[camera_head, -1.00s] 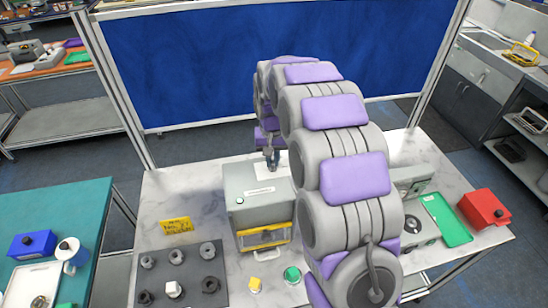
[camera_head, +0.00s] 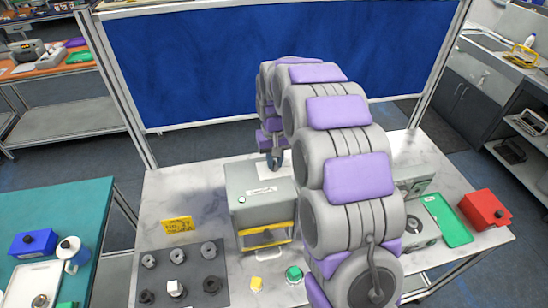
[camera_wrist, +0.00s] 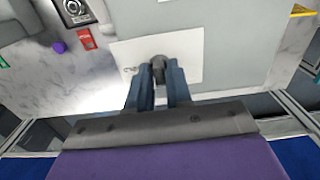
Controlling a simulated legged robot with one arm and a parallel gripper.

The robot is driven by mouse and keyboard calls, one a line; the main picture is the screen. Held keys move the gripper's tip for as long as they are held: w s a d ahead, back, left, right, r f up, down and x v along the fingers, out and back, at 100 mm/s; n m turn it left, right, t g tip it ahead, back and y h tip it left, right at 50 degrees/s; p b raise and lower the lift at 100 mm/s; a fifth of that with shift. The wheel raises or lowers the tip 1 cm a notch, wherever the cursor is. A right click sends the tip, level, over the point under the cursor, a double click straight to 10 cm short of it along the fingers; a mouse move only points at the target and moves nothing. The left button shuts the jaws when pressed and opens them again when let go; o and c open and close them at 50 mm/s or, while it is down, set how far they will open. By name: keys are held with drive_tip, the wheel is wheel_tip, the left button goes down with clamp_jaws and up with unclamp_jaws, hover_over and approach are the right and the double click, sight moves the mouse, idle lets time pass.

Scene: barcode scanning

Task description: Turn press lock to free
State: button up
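The press (camera_head: 262,212) is a grey box with a label and a small white spot on top, and a yellow-and-black framed front opening. A white plate (camera_wrist: 190,55) lies on its top behind the label. A dark rounded knob (camera_wrist: 158,66), probably the lock, stands at the plate's lower edge in the wrist view. My gripper (camera_head: 275,162) points down at the press's back top. In the wrist view my gripper (camera_wrist: 159,75) has its two fingers apart, with the knob between them. Whether they touch it is hard to tell. The knob's pointing direction is hidden.
A grey pad (camera_head: 190,283) with several round parts and a yellow sign (camera_head: 177,226) are on the left of the marble table. A yellow button (camera_head: 256,284) and green button (camera_head: 293,274) stand in front. A green tray (camera_head: 447,222) and red box (camera_head: 486,209) are at right.

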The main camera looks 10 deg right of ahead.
drive_tip(key=o, duration=0.3)
drive_tip(key=shift+r, duration=0.1)
drive_tip(key=shift+w, duration=0.15)
wheel_tip(320, 180, up, 17)
idle(0.5)
drive_tip(key=shift+a, duration=0.1)
drive_tip(key=s+f+b, duration=0.4)
drive_tip(key=s+f, duration=0.3)
drive_tip(key=s, duration=0.6)
drive_tip(key=s+f+g+b, duration=0.1)
drive_tip(key=s+f+b, duration=0.3)
drive_tip(key=s, duration=1)
drive_tip(key=s+f+b, duration=0.4)
drive_tip(key=s+f, duration=0.6)
drive_tip(key=s, duration=0.4)
drive_tip(key=shift+d+f+g, duration=0.2)
drive_tip(key=shift+f+g, duration=0.1)
